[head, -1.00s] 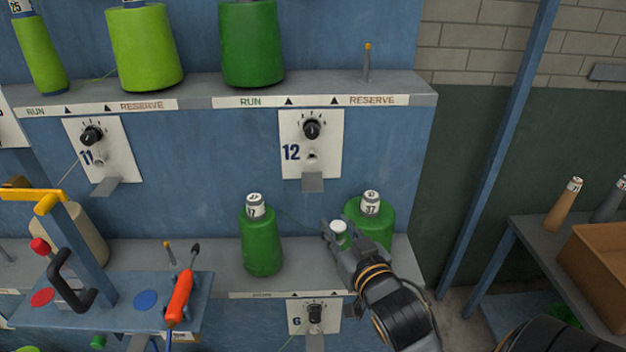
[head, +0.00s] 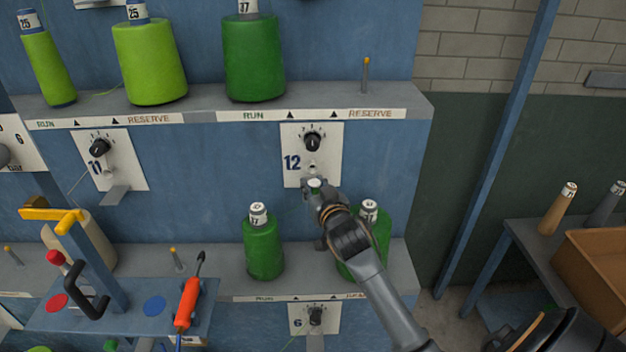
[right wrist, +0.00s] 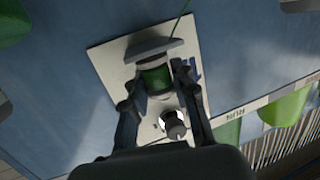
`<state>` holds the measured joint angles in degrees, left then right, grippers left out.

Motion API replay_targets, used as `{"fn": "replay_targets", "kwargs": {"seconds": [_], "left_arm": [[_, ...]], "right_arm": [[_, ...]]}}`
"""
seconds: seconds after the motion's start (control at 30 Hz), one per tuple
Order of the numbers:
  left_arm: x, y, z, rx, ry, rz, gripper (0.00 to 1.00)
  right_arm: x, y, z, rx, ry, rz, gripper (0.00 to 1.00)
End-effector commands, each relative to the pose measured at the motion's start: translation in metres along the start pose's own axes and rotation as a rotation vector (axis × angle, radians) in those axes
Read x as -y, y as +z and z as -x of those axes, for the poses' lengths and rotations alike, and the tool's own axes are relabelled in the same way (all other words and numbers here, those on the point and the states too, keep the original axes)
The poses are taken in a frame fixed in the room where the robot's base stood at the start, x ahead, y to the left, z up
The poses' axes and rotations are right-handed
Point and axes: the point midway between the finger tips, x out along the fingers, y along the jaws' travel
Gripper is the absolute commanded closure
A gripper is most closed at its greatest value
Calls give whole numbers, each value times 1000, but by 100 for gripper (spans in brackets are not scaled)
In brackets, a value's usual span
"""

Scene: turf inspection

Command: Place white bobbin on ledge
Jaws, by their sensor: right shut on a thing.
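The white bobbin (head: 315,183), with green thread wound round its middle, is in my right gripper (head: 318,190) in front of the plate marked 12 (head: 292,172). In the right wrist view the bobbin (right wrist: 157,79) sits between both fingers of the gripper (right wrist: 156,85), which is shut on it. The small grey ledge (right wrist: 150,49) of that plate lies right at the bobbin's end. I cannot tell whether they touch. In the head view my gripper hides the ledge. My left gripper is not in view.
A black knob (head: 313,141) sits above the bobbin. Green cones (head: 263,248) stand on the lower shelf (head: 220,270), one partly behind my right arm. An empty peg (head: 366,75) stands on the upper shelf. A blue stand (head: 130,310) carries an orange-handled tool (head: 187,303).

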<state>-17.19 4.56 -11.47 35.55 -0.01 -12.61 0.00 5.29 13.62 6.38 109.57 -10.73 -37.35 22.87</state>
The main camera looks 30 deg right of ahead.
Motion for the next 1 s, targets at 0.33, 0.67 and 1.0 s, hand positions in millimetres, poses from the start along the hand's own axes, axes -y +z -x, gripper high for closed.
{"fn": "replay_targets", "kwargs": {"seconds": [0.33, 0.67, 1.0], "left_arm": [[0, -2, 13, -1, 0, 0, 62], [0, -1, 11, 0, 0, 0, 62], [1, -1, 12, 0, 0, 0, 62]], "right_arm": [[0, 0, -10, 0, -1, 0, 94], [0, 4, -11, 0, -1, -1, 57], [0, 2, -10, 0, -1, 0, 50]]}}
